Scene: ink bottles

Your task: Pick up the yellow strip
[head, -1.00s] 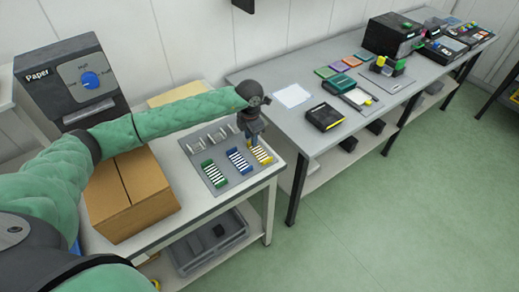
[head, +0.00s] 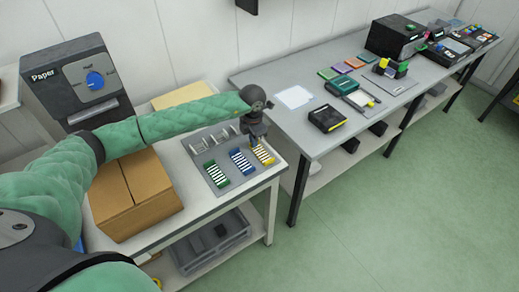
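The yellow strip (head: 263,154) is a striped yellow and white piece at the right end of a grey tray (head: 218,190) on the near white table. A blue strip (head: 241,161) and a green strip (head: 215,174) lie to its left in the same tray. My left gripper (head: 258,140) points down right at the far end of the yellow strip and partly covers it. Its fingers are small and dark here, so I cannot tell whether they are open or shut, or touch the strip. My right gripper is not in view.
A cardboard box (head: 135,195) and a dark paper dispenser (head: 77,83) stand left of the tray, under and beyond my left arm. A grey bin (head: 212,240) is on the shelf below. The longer grey table (head: 300,125) behind holds a black and yellow device (head: 327,118) and other items.

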